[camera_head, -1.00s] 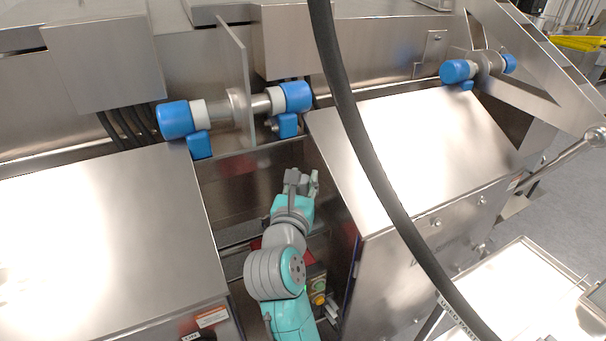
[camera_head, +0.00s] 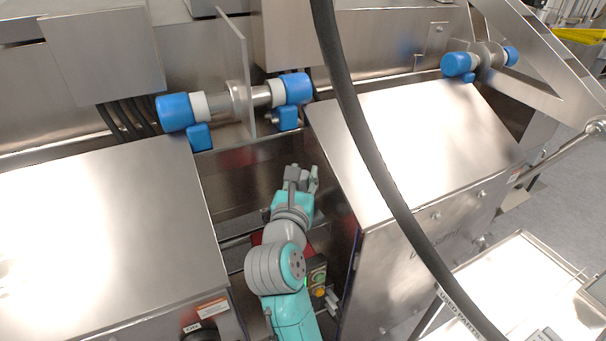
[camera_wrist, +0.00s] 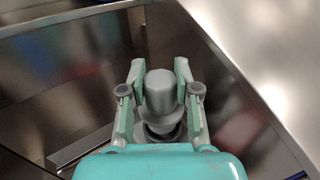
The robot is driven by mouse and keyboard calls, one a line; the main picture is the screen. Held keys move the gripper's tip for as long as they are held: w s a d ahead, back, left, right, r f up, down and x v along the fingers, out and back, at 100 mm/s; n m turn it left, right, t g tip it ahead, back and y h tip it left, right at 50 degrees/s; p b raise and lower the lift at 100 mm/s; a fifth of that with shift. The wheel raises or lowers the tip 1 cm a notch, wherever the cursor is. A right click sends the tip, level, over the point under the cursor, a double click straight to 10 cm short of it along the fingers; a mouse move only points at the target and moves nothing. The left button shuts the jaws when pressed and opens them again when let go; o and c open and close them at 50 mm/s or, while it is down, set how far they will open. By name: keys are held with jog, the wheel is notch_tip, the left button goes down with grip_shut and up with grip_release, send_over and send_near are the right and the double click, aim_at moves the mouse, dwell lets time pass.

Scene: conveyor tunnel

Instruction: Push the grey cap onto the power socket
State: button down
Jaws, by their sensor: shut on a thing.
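The grey cap (camera_wrist: 160,92) sits between the two green fingers of my gripper (camera_wrist: 159,88) in the wrist view. The fingers are shut on its sides, and its rounded grey end faces up in the picture. A dark ring shows at the cap's lower end, close to my wrist. In the head view my gripper (camera_head: 302,177) is in the gap between two sloped steel covers, below the blue-ended roller. The cap shows there as a small grey shape (camera_head: 292,173). I cannot make out the power socket in either view.
A sloped steel cover stands left (camera_head: 90,240) and another right (camera_head: 410,150) of my arm. A blue-ended roller (camera_head: 236,102) crosses above the gap. A thick black hose (camera_head: 365,140) hangs in front. A button box (camera_head: 318,280) is beside my arm.

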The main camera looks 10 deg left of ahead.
aim_at(303, 188)
jog(key=shift+f, duration=1.6)
jog(key=c, duration=0.7)
grip_release()
jog(key=shift+c, duration=0.2)
jog(key=s, duration=1.2)
jog(key=shift+a, duration=0.2)
